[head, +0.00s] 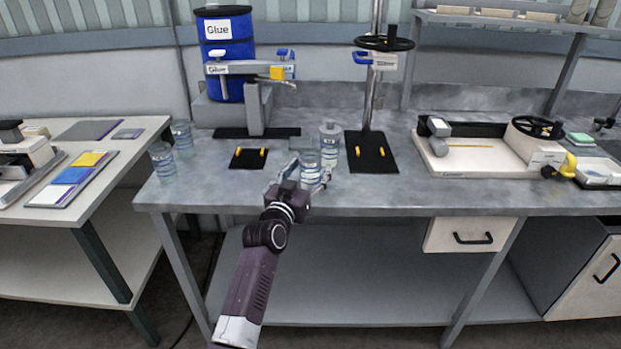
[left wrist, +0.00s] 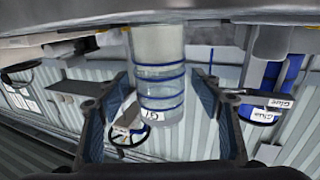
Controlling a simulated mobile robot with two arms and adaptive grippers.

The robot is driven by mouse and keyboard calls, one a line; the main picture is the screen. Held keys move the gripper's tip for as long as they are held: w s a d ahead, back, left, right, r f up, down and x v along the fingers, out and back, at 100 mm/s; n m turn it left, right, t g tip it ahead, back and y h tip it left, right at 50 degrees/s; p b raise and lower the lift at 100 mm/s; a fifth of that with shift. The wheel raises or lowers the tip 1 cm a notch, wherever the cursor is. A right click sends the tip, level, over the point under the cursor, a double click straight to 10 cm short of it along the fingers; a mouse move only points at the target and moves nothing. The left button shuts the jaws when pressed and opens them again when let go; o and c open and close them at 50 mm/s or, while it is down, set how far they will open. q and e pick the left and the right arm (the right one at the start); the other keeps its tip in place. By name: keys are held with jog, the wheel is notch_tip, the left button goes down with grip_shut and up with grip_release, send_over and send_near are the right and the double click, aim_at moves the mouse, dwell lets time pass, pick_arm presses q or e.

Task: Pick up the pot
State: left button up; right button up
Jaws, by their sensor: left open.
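Several clear pots with blue bands stand on the grey workbench (head: 400,185). One pot (head: 310,160) is at the front edge near the middle, with my left gripper (head: 307,172) at it. In the left wrist view, which is upside down, this pot (left wrist: 160,75) stands between the two spread fingers of my left gripper (left wrist: 160,105), with a gap showing on the right side. Its label reads something like "G1". Another pot (head: 330,142) stands just behind it to the right. My right gripper is not in view.
Two more pots (head: 162,162) (head: 181,136) stand at the bench's left end. A blue glue drum (head: 226,50) with a dispenser is behind, and a handwheel press (head: 372,150) stands right of the pots.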

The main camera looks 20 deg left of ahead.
pick_arm(q)
jog(key=shift+w, duration=0.45)
jog(key=shift+c, duration=0.6)
jog(key=c, duration=1.2)
jog(key=shift+r, duration=0.1)
